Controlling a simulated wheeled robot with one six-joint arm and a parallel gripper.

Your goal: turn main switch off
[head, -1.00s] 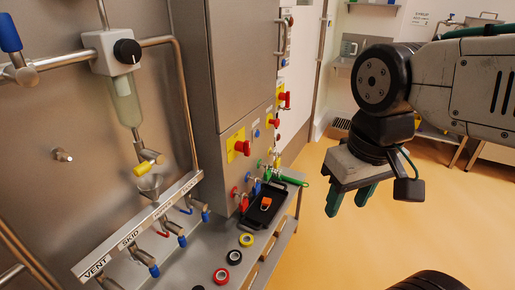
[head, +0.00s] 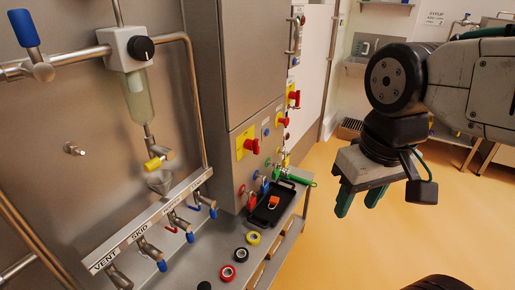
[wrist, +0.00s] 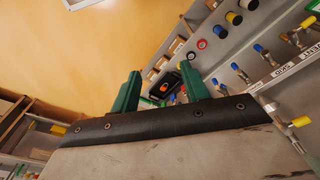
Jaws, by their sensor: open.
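Several red rotary handles on yellow plates sit on the steel cabinet in the head view: a near one (head: 251,146), a middle one (head: 283,121) and a far upper one (head: 294,97). I cannot read which is labelled the main switch. My gripper (head: 360,198) hangs in free air to the right of the cabinet, with its green fingers pointing down, apart and empty. It touches nothing. In the wrist view my gripper's fingers (wrist: 160,75) are spread, and no red handle on a yellow plate can be made out between them.
A black tray (head: 268,214) with an orange item and a green-handled tool (head: 300,179) lie on the steel ledge below the handles. Tape rolls (head: 240,254) lie nearer. A labelled valve rail (head: 150,225) is at the left. Yellow floor (head: 330,250) is open at the right.

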